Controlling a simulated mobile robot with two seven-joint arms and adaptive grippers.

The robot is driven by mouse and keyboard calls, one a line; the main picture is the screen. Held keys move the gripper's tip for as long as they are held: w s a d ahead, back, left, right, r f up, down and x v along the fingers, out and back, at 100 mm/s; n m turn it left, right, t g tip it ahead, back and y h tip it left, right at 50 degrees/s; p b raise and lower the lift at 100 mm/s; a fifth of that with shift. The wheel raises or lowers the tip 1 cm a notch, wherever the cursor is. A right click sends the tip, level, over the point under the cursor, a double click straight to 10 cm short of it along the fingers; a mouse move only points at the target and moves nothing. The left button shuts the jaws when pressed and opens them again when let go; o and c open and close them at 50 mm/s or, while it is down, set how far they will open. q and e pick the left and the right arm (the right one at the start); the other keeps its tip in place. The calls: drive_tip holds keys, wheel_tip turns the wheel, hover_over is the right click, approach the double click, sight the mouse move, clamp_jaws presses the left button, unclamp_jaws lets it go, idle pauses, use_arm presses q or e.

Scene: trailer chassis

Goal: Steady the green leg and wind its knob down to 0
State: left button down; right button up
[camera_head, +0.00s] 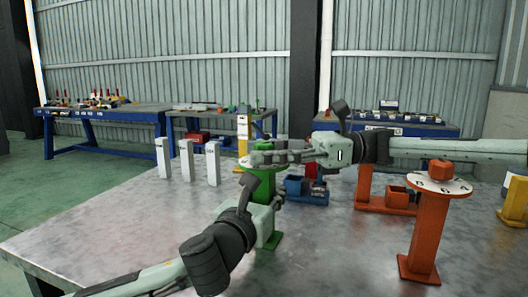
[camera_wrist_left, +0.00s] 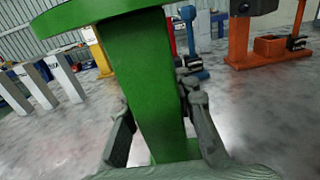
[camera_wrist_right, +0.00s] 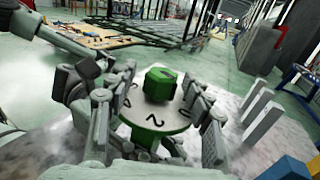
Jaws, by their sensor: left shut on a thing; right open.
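The green leg (camera_head: 265,181) stands upright on the table (camera_head: 110,215), its green foot (camera_head: 271,240) on the tabletop. My left gripper (camera_head: 262,205) is shut on its post, which fills the middle of the left wrist view (camera_wrist_left: 158,80) with a finger on either side. On top is a pale numbered dial (camera_wrist_right: 150,128) with a green hexagonal knob (camera_wrist_right: 160,84); a 2 shows on the near side. My right gripper (camera_wrist_right: 158,95) is open, its fingers on either side of the knob with gaps. I cannot read which number the knob's dark mark meets.
An orange leg (camera_head: 429,225) with its own dial stands at the right. Three white posts (camera_head: 187,160) stand at the left. A blue bin (camera_head: 306,190), an orange bin (camera_head: 398,197) and a yellow leg (camera_head: 516,198) are also on the table. The front left tabletop is clear.

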clamp_jaws()
drive_tip(key=shift+w+a+n+g+h, duration=0.1)
drive_tip(key=shift+n+g+h, duration=0.3)
drive_tip(key=shift+n+g, duration=1)
drive_tip(key=shift+g+h, duration=0.3)
drive_tip(key=shift+g, duration=0.6)
unclamp_jaws()
drive_tip(key=v, duration=1.2)
